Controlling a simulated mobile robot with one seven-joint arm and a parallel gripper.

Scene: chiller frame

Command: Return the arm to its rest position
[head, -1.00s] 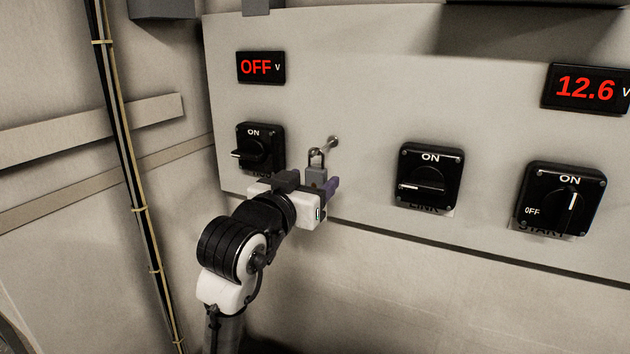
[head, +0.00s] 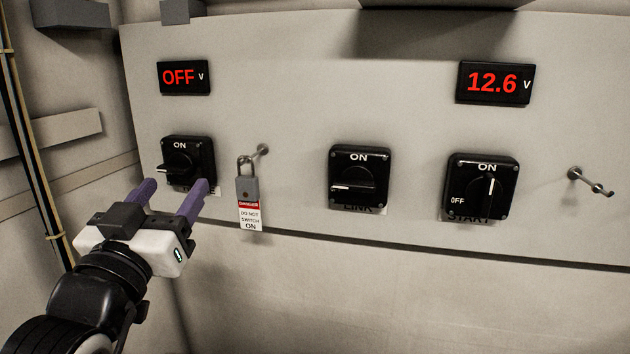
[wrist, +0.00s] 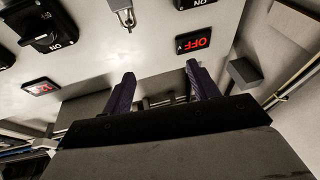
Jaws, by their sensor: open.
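My gripper (head: 172,199) is open and empty in the head view, its two purple fingers apart in front of the left rotary switch (head: 187,163). In the wrist view the fingers (wrist: 160,88) also stand apart with nothing between them. A grey padlock (head: 247,189) with a red and white danger tag (head: 250,217) hangs on a peg (head: 262,150) to the right of my gripper, apart from it. The left switch has its handle pointing left, and the gripper hides part of its label.
The middle switch (head: 359,177) and right switch (head: 481,187) sit on the panel (head: 300,90). An OFF display (head: 184,77) and a 12.6 display (head: 494,83) are above. An empty peg (head: 590,182) sticks out at right. Cables (head: 35,140) run down the left wall.

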